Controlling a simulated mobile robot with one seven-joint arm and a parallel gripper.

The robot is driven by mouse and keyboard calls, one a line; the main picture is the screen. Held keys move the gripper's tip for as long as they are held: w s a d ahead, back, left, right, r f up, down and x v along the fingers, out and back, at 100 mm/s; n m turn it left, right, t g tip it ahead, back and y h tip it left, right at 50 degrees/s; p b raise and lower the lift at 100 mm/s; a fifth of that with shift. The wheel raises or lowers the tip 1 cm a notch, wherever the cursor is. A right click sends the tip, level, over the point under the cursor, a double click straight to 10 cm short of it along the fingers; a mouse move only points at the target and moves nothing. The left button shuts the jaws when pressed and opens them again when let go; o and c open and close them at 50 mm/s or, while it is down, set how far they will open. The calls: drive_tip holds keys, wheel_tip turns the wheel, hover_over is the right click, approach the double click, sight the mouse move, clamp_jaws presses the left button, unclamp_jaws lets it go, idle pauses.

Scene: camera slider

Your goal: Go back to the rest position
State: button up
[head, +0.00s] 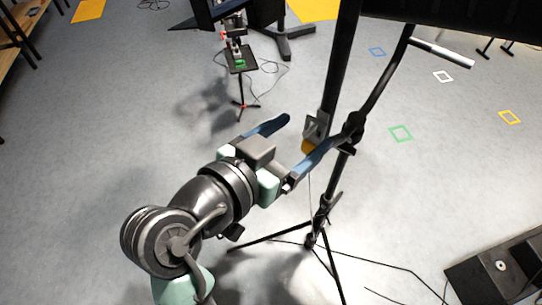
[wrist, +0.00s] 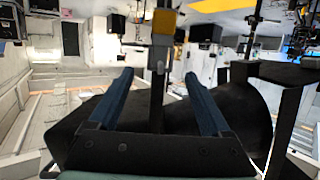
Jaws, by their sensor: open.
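My gripper (head: 303,139) is in the middle of the head view, at the end of my arm. Its two blue fingers are spread open. In the head view the right finger overlaps a black stand (head: 341,85), and I cannot tell whether they touch. A small grey and yellow clamp piece (head: 314,132) on the stand shows between the fingertips. In the wrist view the open fingers (wrist: 158,80) point away from me, with a dark pole and a yellow piece (wrist: 164,22) beyond and between them. Nothing is held.
The stand's tripod legs (head: 322,225) spread on the grey floor below. A small tripod table (head: 240,60) with a green item stands behind. A black box (head: 497,266) lies at the lower right. A large dark panel (head: 460,18) hangs at the upper right. Left floor is clear.

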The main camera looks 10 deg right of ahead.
drive_tip(key=b+v, duration=0.1)
drive_tip(key=v, duration=0.6)
drive_tip(key=shift+s+a+b, duration=0.2)
drive_tip(key=shift+a+b, duration=0.1)
drive_tip(key=shift+b, duration=0.05)
drive_tip(key=shift+r, duration=0.15)
drive_tip(key=w+a+r+n+t+y, duration=0.1)
drive_tip(key=w+r+n+t+y, duration=0.3)
drive_tip(key=r, duration=0.3)
drive_tip(key=w+a+r+n+t+y, duration=0.1)
drive_tip(key=w+a+r+n+t, duration=0.1)
drive_tip(key=w+r+t, duration=0.4)
drive_tip(key=s+a+r+n+t+y, duration=0.1)
drive_tip(key=s+r+n+t+y, duration=0.1)
drive_tip(key=r, duration=0.7)
drive_tip(key=s+a+r+n+t+y+b, duration=0.1)
drive_tip(key=s+r+n+t+y, duration=0.1)
drive_tip(key=s+r+t+y, duration=0.3)
wheel_tip(320, 180, up, 4)
drive_tip(key=shift+s+r+n+t, duration=0.1)
drive_tip(key=shift+s+n+t, duration=0.2)
drive_tip(key=shift+s+t, duration=0.45)
drive_tip(key=shift+a, duration=0.1)
